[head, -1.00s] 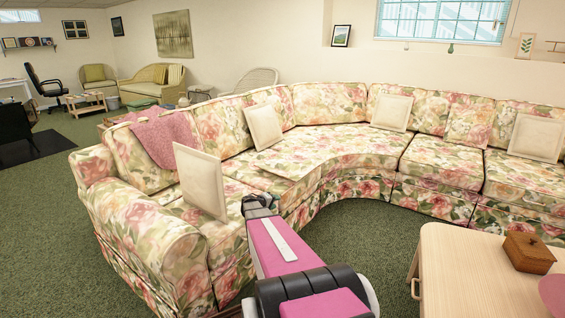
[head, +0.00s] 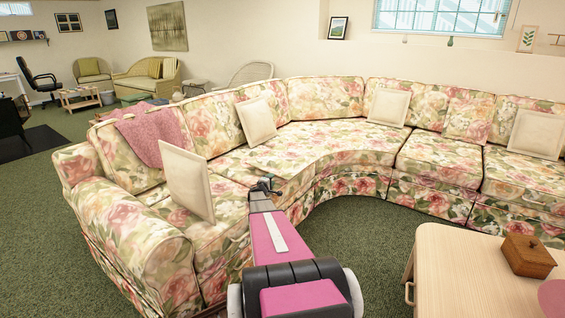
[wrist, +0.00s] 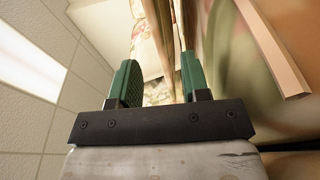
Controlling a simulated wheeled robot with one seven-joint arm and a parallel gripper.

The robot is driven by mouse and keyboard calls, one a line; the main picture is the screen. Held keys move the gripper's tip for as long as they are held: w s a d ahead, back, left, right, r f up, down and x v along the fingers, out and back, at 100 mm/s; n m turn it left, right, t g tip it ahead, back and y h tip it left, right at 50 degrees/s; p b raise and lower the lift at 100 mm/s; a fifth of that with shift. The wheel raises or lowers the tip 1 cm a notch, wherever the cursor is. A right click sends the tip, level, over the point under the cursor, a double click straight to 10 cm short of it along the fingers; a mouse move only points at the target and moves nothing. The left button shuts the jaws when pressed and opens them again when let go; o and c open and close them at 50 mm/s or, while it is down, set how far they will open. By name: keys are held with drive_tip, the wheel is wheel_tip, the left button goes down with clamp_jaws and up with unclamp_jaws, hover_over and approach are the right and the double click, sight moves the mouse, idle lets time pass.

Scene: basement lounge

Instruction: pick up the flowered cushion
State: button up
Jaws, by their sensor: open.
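A flowered cushion (head: 466,122) leans on the backrest of the long curved flowered sofa (head: 345,142), in the right half of the head view. Its pattern matches the sofa, so its edges are hard to tell. My gripper (head: 264,184) is over the front of the left seats, far to the left of this cushion. In the wrist view my gripper (wrist: 157,75) has its green fingers apart, with flowered fabric showing beyond them. I cannot tell which part of the sofa that fabric is. Nothing is seen held.
Cream cushions stand on the sofa: a near left one (head: 187,180), one in the corner (head: 256,120), others farther right. A pink throw (head: 150,135) hangs over the left back. A wooden table (head: 470,270) with a brown box (head: 527,256) stands front right. Green carpet lies between.

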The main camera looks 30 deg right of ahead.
drive_tip(key=shift+w+x, duration=0.25)
drive_tip(key=shift+x, duration=2.9)
drive_tip(key=shift+s+a+r, duration=0.1)
drive_tip(key=shift+a, duration=0.1)
drive_tip(key=shift+c, duration=0.3)
clamp_jaws()
